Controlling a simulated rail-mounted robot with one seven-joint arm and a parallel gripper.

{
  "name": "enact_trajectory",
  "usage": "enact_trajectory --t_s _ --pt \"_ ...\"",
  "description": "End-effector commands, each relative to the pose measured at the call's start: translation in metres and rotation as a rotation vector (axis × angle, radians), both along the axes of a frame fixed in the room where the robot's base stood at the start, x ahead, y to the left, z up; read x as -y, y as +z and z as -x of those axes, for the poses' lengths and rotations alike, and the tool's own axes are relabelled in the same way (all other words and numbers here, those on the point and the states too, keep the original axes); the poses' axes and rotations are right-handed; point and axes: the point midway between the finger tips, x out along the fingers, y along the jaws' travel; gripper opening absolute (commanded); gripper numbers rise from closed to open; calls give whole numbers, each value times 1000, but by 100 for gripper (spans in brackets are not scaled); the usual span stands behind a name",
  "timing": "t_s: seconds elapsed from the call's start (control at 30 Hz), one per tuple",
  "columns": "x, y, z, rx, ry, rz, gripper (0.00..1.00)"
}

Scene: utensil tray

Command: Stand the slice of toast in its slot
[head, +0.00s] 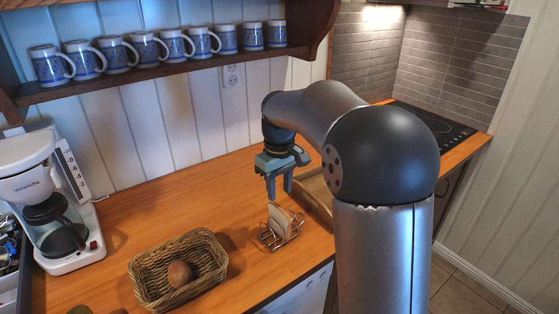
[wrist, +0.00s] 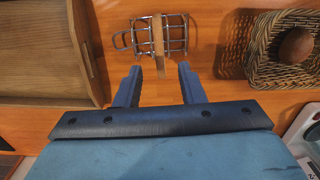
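The slice of toast (head: 279,222) stands on edge among the wires of the metal toast rack (head: 266,240). In the wrist view the toast (wrist: 158,45) shows as a thin tan strip between the wires of the rack (wrist: 176,30), and its near end sticks out past them. How deep it sits is hidden. My gripper (head: 279,194) points down, above and behind the rack. In the wrist view my gripper (wrist: 159,67) is open, with the toast's near end in line with the gap between the fingers. No finger visibly touches it.
A wicker basket (head: 153,262) with a brown round item (head: 179,273) stands left of the rack. A coffee maker (head: 50,200) is at the far left. The counter behind the basket is clear.

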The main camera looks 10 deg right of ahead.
Motion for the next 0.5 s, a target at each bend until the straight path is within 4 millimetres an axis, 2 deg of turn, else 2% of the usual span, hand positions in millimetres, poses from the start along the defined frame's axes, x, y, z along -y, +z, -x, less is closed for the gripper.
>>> enact_trajectory --t_s 0.03,0.2,0.33,0.5 --pt "0 13 -1 5 0 0 36" --pt "0 52 -1 4 0 0 36" --pt "0 75 -1 3 0 0 36" --pt "0 90 0 0 0 0 36"
